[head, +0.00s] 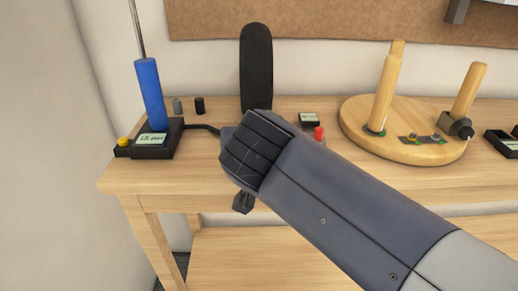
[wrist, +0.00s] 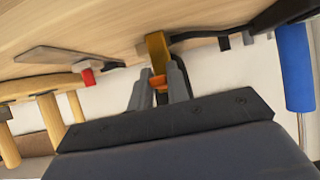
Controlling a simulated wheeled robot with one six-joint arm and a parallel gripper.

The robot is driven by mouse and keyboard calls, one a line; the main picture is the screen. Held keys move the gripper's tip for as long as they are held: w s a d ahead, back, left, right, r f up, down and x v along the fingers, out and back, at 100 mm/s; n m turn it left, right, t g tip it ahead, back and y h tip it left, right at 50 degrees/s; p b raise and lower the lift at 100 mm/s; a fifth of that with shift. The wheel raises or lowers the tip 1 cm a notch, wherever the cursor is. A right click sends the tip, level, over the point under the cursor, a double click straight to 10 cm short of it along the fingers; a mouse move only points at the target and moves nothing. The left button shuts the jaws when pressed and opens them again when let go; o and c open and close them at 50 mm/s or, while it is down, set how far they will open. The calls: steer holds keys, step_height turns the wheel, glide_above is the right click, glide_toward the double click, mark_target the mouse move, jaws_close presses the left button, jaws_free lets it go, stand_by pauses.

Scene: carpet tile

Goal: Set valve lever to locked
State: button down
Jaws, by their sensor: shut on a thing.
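A gold-brown lever with an orange band (wrist: 157,50) shows at the middle of the wrist view. My gripper (wrist: 160,86) is shut on it near the orange band, with one grey finger on each side. In the head view, my arm covers the lever and most of the gripper at the front part of the bench. I see no readable locked mark on the lever, so I cannot tell its setting.
A blue-handled tool (head: 149,94) stands on a black base at left, with a dark cable. A tall black paddle (head: 256,62) rises behind my arm. A red button (head: 319,133) and a round wooden board (head: 360,140) with pegs are at right. The bench's left front corner is clear.

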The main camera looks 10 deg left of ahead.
stand_by(0.4)
steer(key=c, duration=1.4)
jaws_free()
steer(key=shift+o, duration=0.2)
steer(key=p+v, duration=0.1)
steer(key=v, duration=0.9)
steer(key=shift+s+p, duration=0.35)
steer(key=shift+s, duration=0.05)
steer(key=shift+w, duration=0.1)
steer(key=b+x, duration=0.2)
steer(key=x, duration=0.8)
steer(key=shift+w+f, duration=0.1)
steer(key=shift+w, duration=0.3)
steer(key=shift+s, duration=0.1)
